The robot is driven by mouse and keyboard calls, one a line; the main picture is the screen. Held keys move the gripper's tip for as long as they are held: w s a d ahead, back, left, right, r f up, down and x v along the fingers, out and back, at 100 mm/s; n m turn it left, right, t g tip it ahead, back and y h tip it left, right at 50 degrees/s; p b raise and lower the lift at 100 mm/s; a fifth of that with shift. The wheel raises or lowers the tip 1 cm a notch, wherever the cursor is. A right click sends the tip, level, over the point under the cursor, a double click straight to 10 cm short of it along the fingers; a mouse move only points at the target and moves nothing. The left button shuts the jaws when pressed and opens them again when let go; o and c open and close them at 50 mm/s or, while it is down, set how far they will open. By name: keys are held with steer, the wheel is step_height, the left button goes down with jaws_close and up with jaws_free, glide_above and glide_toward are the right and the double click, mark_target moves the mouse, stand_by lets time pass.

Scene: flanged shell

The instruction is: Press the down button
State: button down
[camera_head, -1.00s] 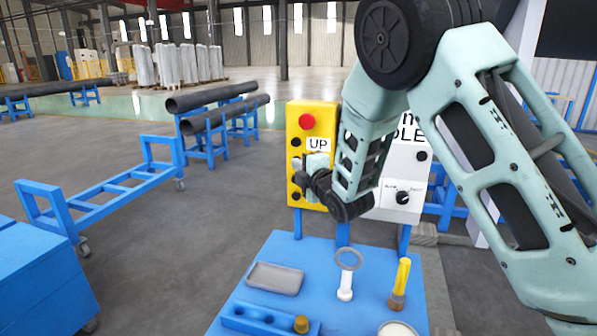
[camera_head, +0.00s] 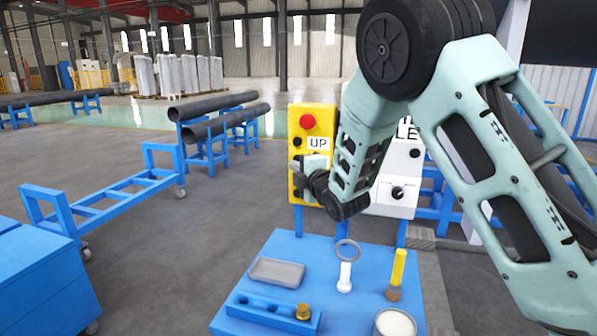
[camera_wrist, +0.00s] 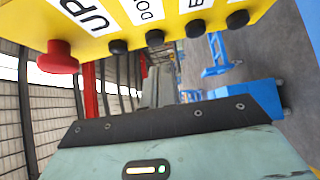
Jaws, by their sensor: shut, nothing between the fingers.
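The yellow control box (camera_head: 323,118) stands behind the blue table. It has a red button (camera_head: 307,121) at the top and a column of black buttons below, with an "UP" label beside the first. In the wrist view the box is sideways: the red button (camera_wrist: 57,57) is at left, and the black button under the partly cut-off "DO" label (camera_wrist: 143,10) is the down button (camera_wrist: 154,38). My gripper (camera_head: 296,165) is shut and empty in front of the black button column, hiding the down button in the head view. Contact cannot be told.
A grey box with a dial (camera_head: 398,193) stands right of the yellow one, partly behind my arm. The blue table (camera_head: 240,290) below holds a grey tray (camera_head: 276,272), a ring (camera_head: 347,250), a yellow-handled tool (camera_head: 397,275) and a cup (camera_head: 394,323). A blue cart stands left.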

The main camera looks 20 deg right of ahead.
steer(key=s+d+b, duration=0.1)
steer(key=s+b, duration=0.2)
steer(key=s, duration=0.6)
steer(key=shift+s+d, duration=0.2)
steer(key=shift+s, duration=0.1)
stand_by(0.4)
steer(key=s+a+f+m+g, duration=0.4)
steer(key=s+a+f+g, duration=0.15)
steer(key=s, duration=0.25)
steer(key=s+a+f+m+g, duration=0.4)
steer(key=s+a+g, duration=0.1)
steer(key=s+a, duration=0.15)
steer(key=s+f+m+g+h, duration=0.1)
steer(key=s+m+g, duration=0.3)
steer(key=s, duration=1.8)
steer(key=g+h, duration=0.1)
steer(key=g, duration=0.2)
steer(key=shift+s, duration=0.3)
steer(key=shift+d, duration=0.1)
